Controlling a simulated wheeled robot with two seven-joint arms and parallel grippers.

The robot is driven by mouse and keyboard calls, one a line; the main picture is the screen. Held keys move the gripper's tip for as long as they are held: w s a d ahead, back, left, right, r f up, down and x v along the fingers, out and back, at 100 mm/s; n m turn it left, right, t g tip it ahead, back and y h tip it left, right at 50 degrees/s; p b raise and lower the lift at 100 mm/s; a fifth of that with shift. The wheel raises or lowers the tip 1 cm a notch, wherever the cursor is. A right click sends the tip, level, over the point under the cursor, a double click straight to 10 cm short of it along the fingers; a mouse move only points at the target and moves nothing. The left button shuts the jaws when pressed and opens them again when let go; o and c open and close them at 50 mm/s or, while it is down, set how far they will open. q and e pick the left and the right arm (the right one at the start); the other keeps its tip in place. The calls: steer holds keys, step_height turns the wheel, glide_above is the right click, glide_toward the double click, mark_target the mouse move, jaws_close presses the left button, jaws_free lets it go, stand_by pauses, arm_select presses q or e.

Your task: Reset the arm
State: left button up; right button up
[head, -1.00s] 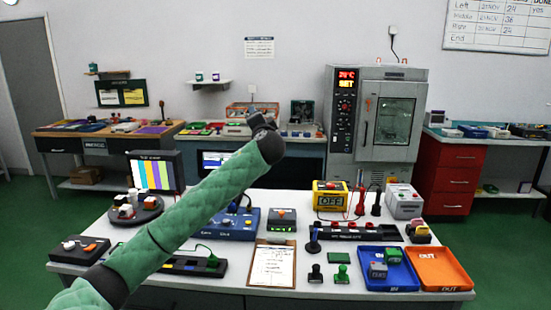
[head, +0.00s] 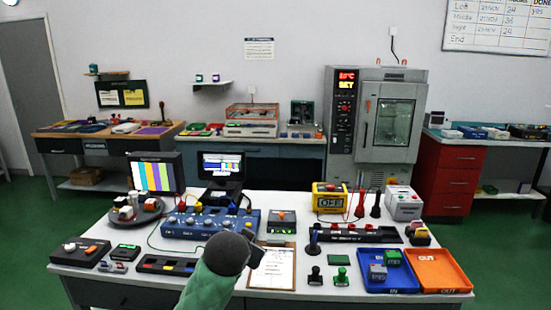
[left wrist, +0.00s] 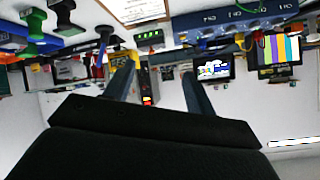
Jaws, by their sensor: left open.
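My left arm comes in at the bottom of the head view, with a green sleeve and a dark rounded joint over the table's front edge. Only a small dark part of my left gripper (head: 257,258) shows there, beside the clipboard (head: 272,275). In the left wrist view, turned upside down, the two fingers of my left gripper (left wrist: 160,88) are spread apart with nothing between them. My right gripper is in neither view.
The white table (head: 308,240) holds a blue instrument panel (head: 213,225), a yellow box (head: 330,197), stamps, a blue IN tray (head: 378,284) and an orange OUT tray (head: 438,270). A grey oven (head: 375,130) stands behind.

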arm_select(q)
steer(key=s+a+f+n+g, duration=0.2)
steer(key=s+a+f+g, duration=0.1)
steer(key=s+f, duration=1.4)
steer(key=s+a+f+n+g+p, duration=0.1)
steer(key=s+a+f+g, duration=0.2)
steer(key=s+f, duration=1.4)
steer(key=s+g, duration=0.2)
steer(key=s, duration=0.4)
steer(key=shift+s+a+n+g, duration=0.2)
steer(key=shift+a+n+g, duration=0.2)
